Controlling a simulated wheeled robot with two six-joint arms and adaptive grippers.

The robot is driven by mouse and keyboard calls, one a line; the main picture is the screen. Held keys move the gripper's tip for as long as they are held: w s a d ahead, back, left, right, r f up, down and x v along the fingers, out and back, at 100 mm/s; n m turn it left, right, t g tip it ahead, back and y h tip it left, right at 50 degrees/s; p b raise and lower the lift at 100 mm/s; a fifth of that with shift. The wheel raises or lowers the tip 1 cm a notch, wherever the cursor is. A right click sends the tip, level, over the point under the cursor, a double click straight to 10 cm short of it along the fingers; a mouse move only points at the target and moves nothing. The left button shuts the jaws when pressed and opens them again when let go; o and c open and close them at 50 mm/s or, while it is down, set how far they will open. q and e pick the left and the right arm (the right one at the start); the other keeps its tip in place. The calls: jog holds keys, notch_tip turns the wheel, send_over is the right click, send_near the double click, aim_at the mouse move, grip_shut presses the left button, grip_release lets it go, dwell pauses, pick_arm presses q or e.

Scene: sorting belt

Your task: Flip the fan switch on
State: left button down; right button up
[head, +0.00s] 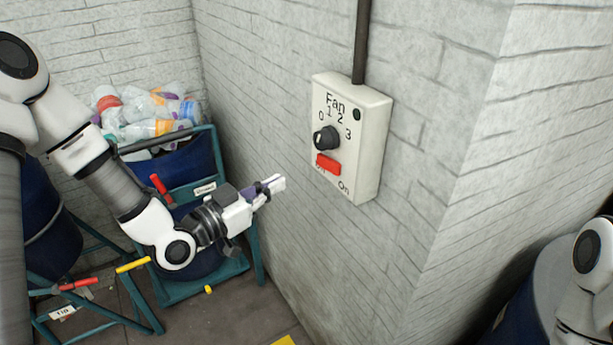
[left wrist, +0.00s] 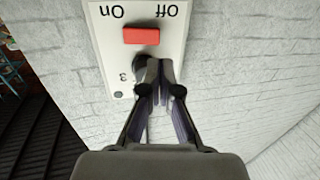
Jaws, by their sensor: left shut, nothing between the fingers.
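The white fan control box (head: 367,150) is fixed to the brick wall. It has a black knob (head: 326,138) with marks 0 to 3, a red switch (head: 328,163) below it, and "Off" and "On" labels. A small dark round light (head: 356,114) is at its upper right. In the left wrist view the box is upside down, with the red switch (left wrist: 141,36) beyond my fingertips. My left gripper (head: 279,183) is shut and empty, left of and below the box, apart from it.
A dark conduit (head: 361,40) runs up from the box. Blue bins on teal frames stand at the left, one full of plastic bottles (head: 150,115). The wall corner lies right of the box. My right arm shows at the lower right edge.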

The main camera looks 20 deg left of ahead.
aim_at(329, 164)
pick_arm(q)
jog(key=x, duration=0.9)
pick_arm(e)
jog(key=shift+f, duration=0.3)
